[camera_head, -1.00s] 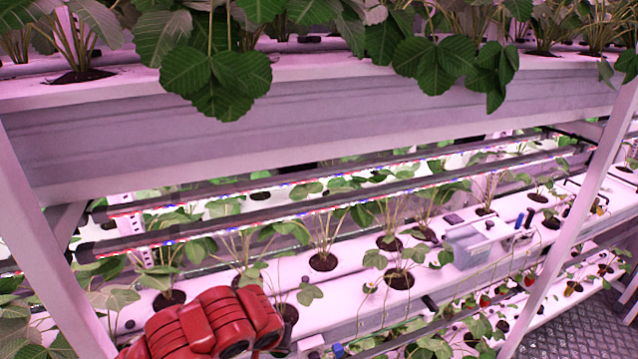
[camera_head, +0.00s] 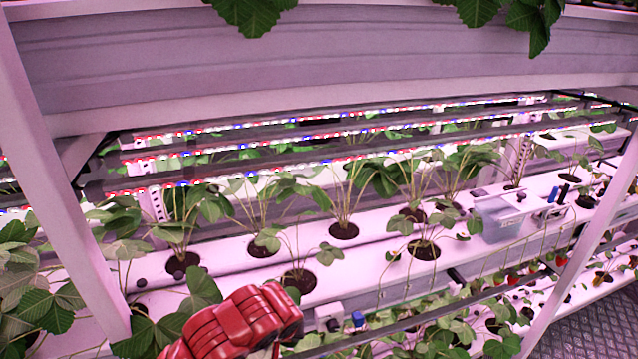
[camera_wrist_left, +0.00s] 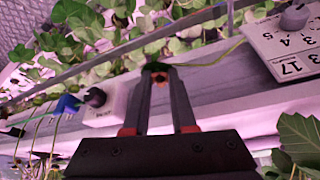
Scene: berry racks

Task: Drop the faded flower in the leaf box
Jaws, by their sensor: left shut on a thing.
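My left gripper (camera_wrist_left: 160,72) is in the left wrist view, its two dark fingers nearly together at the tips. A small brownish-orange bit (camera_wrist_left: 160,79) sits between the tips; it is likely the faded flower, but too small to make out well. In the head view my red left arm shows at the bottom, and its fingertips are hidden. A translucent bluish box (camera_head: 503,222) stands on the white lower channel at the right in the head view, apart from my arm; no label on it is readable. My right gripper is not in view.
Strawberry plants grow from holes in the white channels (camera_head: 377,262). Light bars (camera_head: 330,130) run above them, and slanted rack posts stand at left (camera_head: 62,170) and right (camera_head: 585,235).

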